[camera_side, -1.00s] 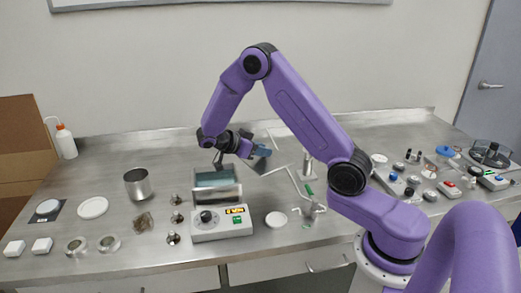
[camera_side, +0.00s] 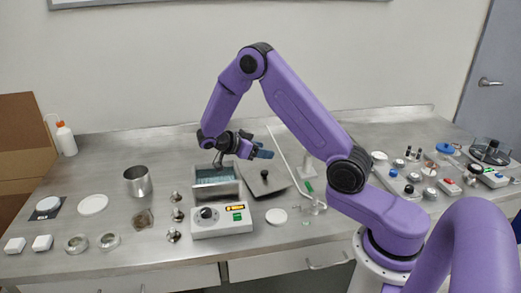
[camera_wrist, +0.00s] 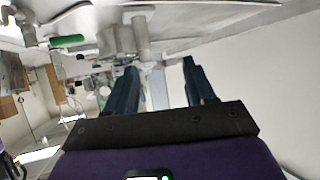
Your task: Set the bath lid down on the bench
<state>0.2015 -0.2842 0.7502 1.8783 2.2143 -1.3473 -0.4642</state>
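The bath lid (camera_side: 278,184) is a dark grey plate with a black knob. In the side view it lies on the bench (camera_side: 330,235), just right of the water bath (camera_side: 245,222), and looks flat. The bath's tank is uncovered, with a bluish inside showing. My gripper (camera_side: 267,153) is above and behind the lid's knob, apart from it. In the wrist view my gripper (camera_wrist: 160,75) has its two blue fingers spread, with nothing held between them. The lid cannot be made out in the wrist view.
A thin pale rod and stand (camera_side: 309,165) are close to the lid's right. A white disc (camera_side: 276,216) lies in front of it. A metal beaker (camera_side: 138,182) and several small metal pieces (camera_side: 176,214) are left of the bath. Bench behind the bath is clear.

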